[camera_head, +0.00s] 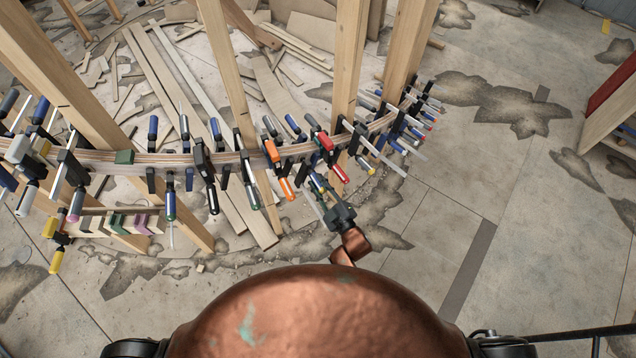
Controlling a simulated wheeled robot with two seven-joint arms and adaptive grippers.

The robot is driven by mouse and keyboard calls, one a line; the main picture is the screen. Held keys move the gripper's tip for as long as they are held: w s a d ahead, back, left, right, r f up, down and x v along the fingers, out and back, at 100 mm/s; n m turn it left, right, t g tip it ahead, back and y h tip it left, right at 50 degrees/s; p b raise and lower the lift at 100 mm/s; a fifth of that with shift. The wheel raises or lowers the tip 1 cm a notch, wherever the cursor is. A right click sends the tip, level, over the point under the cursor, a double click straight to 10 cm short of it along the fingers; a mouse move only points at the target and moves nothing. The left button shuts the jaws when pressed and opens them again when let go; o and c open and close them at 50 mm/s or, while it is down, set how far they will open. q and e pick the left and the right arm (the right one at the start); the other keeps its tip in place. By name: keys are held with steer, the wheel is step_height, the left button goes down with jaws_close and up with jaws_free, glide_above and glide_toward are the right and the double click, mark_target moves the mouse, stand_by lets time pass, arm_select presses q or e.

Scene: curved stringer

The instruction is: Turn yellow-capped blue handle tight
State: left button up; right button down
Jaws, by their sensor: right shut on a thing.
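A curved laminated wooden stringer (225,157) runs across the view with many bar clamps on it. My right gripper (325,198), dark at the end of my copper-coloured arm, reaches to the clamps just right of the middle. It is shut on a clamp handle (318,183) that looks blue and hangs below the stringer. The handle's lower end lies between the fingers, so its cap is mostly hidden and I cannot make out its colour clearly. My left gripper is not in view.
Close by hang an orange handle (286,188) and a red handle (340,173). Wooden posts (350,60) rise through the stringer. Loose planks lie behind.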

steer(key=m+p, duration=0.2)
steer(key=m, duration=0.2)
steer(key=shift+r, duration=0.1)
steer(key=shift+m+p, duration=0.6)
steer(key=shift+m, duration=1.4)
steer(key=c, duration=1.7)
jaws_free()
steer(key=shift+d, duration=0.1)
steer(key=v, duration=1.2)
steer(key=shift+s, duration=0.1)
